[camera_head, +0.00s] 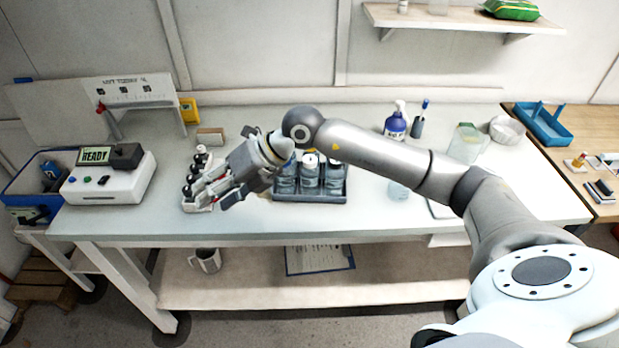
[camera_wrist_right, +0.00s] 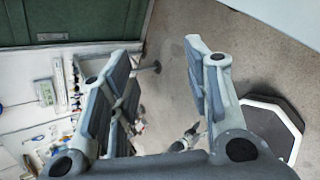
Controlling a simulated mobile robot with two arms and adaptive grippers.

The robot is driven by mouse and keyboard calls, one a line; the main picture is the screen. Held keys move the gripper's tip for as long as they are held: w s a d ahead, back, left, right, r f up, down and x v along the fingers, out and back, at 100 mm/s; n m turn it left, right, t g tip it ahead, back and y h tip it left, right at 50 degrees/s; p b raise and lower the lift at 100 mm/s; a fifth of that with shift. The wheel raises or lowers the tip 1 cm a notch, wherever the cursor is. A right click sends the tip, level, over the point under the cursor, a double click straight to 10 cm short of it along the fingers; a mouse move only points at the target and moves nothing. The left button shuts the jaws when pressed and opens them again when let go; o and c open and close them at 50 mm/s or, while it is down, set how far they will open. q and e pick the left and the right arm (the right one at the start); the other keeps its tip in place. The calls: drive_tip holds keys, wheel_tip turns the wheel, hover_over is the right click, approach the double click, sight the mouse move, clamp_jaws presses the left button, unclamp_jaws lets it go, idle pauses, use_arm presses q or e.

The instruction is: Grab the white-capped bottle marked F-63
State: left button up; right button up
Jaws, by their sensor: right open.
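My right gripper (camera_head: 208,194) reaches in from the right over the front left of the white bench. Its fingers are apart with nothing seen between them. It overlaps a small rack of vials with dark caps and one pale cap (camera_head: 201,149). Just right of the gripper, a dark tray (camera_head: 312,198) holds several clear bottles; one with a white cap (camera_head: 310,160) shows at the back, partly behind my arm. No F-63 marking is readable. In the right wrist view the open fingers (camera_wrist_right: 158,50) frame floor, with no bottle between them. My left gripper does not show.
A white device reading READY (camera_head: 95,156) stands at the left, with a blue bin (camera_head: 38,203) beyond it. A blue pump bottle (camera_head: 396,124) and a clear container (camera_head: 467,142) stand at the back right. The bench front strip is mostly clear.

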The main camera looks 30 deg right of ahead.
drive_tip(key=w+d+f+m+h, duration=0.1)
drive_tip(key=w+d+h, duration=0.15)
drive_tip(key=d, duration=0.35)
drive_tip(key=w+d+h, duration=0.1)
drive_tip(key=d+h, duration=0.2)
drive_tip(key=d, duration=0.4)
drive_tip(key=m+h, duration=0.2)
drive_tip(key=h, duration=0.3)
approach(310, 160)
drive_tip(key=shift+g, duration=0.3)
drive_tip(key=p+x, duration=0.1)
drive_tip(key=x, duration=0.1)
drive_tip(key=w+p+x, duration=0.1)
drive_tip(key=x, duration=0.1)
drive_tip(key=shift+d+r, duration=0.1)
drive_tip(key=shift+r, duration=0.05)
drive_tip(key=shift+f, duration=0.25)
drive_tip(key=shift+w+f+p, duration=0.1)
drive_tip(key=shift+f+p, duration=0.35)
drive_tip(key=shift+p, duration=0.15)
drive_tip(key=p+x, duration=0.2)
drive_tip(key=x, duration=0.1)
drive_tip(key=shift+f, duration=0.15)
drive_tip(key=shift+w+d+f, duration=0.15)
drive_tip(key=shift+f, duration=0.4)
drive_tip(key=shift+c, duration=0.4)
